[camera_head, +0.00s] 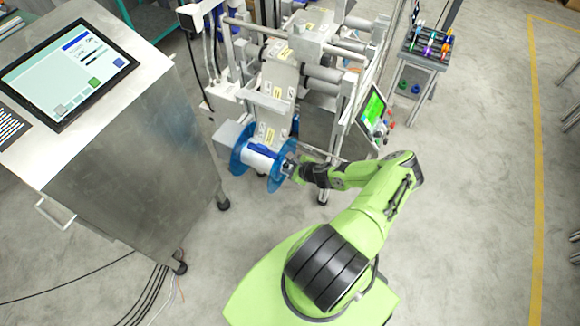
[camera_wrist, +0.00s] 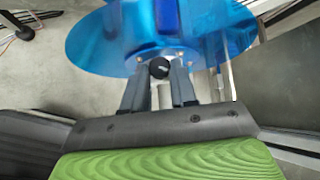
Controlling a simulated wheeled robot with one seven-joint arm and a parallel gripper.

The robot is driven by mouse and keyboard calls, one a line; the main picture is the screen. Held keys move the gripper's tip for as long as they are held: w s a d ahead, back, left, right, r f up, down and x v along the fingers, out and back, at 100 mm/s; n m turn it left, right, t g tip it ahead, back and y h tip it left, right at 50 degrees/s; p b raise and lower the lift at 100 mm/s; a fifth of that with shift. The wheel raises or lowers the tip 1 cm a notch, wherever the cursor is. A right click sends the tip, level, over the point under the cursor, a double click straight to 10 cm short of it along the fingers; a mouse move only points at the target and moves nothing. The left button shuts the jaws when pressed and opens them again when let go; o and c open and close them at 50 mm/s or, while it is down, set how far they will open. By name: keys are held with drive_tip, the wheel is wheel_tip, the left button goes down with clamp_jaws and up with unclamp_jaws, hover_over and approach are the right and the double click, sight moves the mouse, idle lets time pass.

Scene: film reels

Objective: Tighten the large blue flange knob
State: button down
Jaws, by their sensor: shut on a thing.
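The large blue flange (camera_wrist: 100,45) fills the top of the wrist view as a translucent disc. A small dark round knob (camera_wrist: 159,68) sits at its hub, between my fingertips. My gripper (camera_wrist: 158,72) is shut on this knob, its two grey fingers on either side of it. In the head view, my gripper (camera_head: 289,167) reaches the outer face of the right-hand blue flange (camera_head: 276,178). A white film roll (camera_head: 260,159) lies between this flange and a second blue disc (camera_head: 238,154). The knob is hidden behind my gripper there.
The reel machine (camera_head: 280,75) stands behind the roll. A metal cabinet (camera_head: 135,140) with a touchscreen (camera_head: 70,70) is on the left. A rack of coloured parts (camera_head: 428,45) stands farther back.

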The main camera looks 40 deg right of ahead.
drive_tip(key=shift+s+a+m+t+h+p, duration=0.1)
drive_tip(key=shift+a+m+t+h+p, duration=0.25)
drive_tip(key=shift+m+h, duration=0.45)
drive_tip(key=shift+f+m+h, duration=0.1)
drive_tip(key=shift+m+h, duration=0.3)
drive_tip(key=shift+m, duration=0.3)
drive_tip(key=shift+d, duration=0.1)
drive_tip(key=c, duration=0.9)
unclamp_jaws()
drive_tip(key=p+v, duration=0.4)
drive_tip(key=v, duration=1.1)
drive_tip(key=shift+s, duration=0.4)
